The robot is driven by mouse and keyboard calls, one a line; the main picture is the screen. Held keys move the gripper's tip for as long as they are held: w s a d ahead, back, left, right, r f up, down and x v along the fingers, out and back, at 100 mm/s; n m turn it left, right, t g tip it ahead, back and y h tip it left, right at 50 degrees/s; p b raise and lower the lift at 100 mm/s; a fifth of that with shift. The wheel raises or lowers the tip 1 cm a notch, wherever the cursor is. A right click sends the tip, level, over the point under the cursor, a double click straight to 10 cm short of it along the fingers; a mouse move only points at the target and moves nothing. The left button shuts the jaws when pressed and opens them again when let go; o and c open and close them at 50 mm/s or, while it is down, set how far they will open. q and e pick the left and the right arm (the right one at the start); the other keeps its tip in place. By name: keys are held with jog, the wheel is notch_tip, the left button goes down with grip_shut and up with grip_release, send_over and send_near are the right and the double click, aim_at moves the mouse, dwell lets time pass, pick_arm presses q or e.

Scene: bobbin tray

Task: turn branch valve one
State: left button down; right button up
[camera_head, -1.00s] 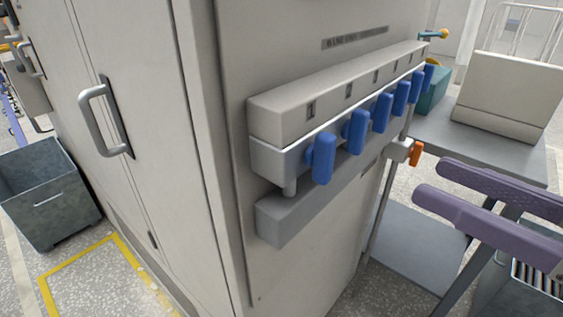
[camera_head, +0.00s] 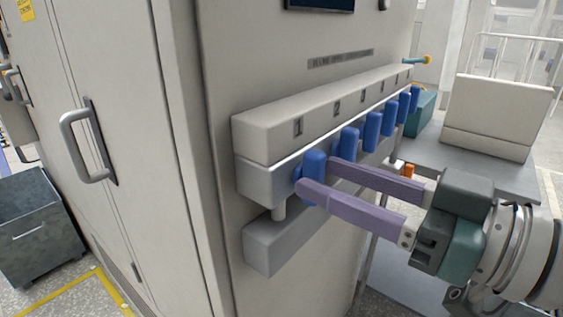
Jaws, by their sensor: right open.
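Branch valve one has a blue handle (camera_head: 314,163), nearest on the grey manifold (camera_head: 262,180) and under the label 1. The handle hangs upright. My right gripper (camera_head: 318,175) comes in from the right, open, with two long purple fingers. The tip of one finger overlaps the lower left of the handle and the other tip is at its right side. The handle shows between them, and I cannot tell whether either finger touches it. My left gripper is not in view.
Several more blue handles (camera_head: 350,144) run in a row behind the first, close to the far finger. An orange handle (camera_head: 408,171) sits lower behind my gripper. A grey block (camera_head: 275,247) juts out below the manifold. A cabinet door handle (camera_head: 85,145) is at left.

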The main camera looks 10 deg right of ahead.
jog(key=shift+w+a, duration=0.1)
jog(key=shift+c, duration=0.2)
grip_shut()
dwell(0.5)
